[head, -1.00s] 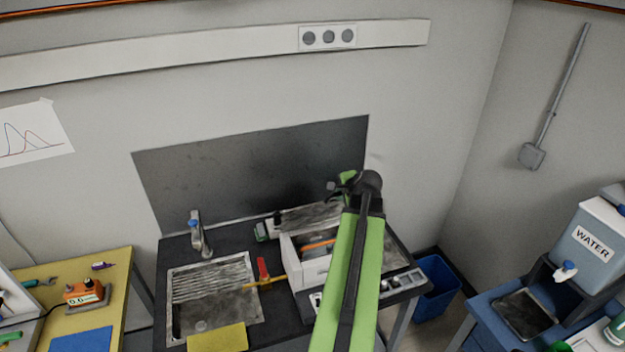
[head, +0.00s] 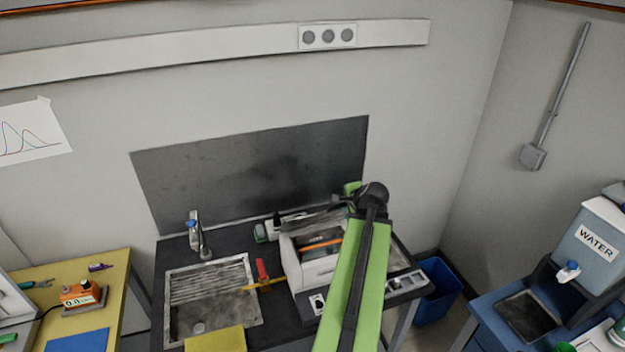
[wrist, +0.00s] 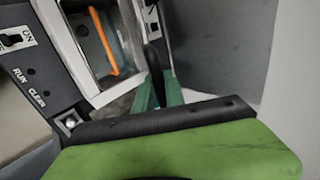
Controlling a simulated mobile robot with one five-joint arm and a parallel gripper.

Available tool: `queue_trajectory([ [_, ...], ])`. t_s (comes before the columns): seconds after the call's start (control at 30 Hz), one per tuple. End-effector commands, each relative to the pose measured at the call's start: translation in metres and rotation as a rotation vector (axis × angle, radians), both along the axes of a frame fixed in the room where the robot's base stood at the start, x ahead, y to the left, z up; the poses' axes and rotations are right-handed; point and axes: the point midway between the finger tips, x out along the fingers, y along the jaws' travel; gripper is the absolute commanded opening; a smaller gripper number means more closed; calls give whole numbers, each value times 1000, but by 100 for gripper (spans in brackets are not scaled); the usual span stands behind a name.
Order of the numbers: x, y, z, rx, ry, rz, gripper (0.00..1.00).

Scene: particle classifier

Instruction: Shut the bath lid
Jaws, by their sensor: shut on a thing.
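The bath (head: 312,274) is a white box on the dark counter, with an orange bar showing inside its open top. Its grey lid (head: 312,222) stands raised and tilted at the back of the box, so the bath is open. My gripper (head: 343,198) is at the lid's upper right edge, partly hidden by my wrist. In the wrist view my green jaws (wrist: 157,92) are closed around a dark upright piece that seems to belong to the lid. The bath's interior (wrist: 95,40) with the orange bar shows just left of the jaws.
A sink (head: 212,290) with a tap (head: 198,236) lies left of the bath. A red and yellow tool (head: 263,275) lies between them. A dark panel (head: 250,170) is on the wall behind. A blue bin (head: 438,280) stands right of the counter.

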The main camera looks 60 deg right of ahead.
Motion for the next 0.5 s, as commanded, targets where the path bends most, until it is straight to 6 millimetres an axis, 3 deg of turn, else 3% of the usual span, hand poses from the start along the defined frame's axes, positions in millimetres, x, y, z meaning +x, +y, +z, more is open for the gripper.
queue_trajectory([
  [0.5, 1, 0, -7, -1, 0, 1, 0],
])
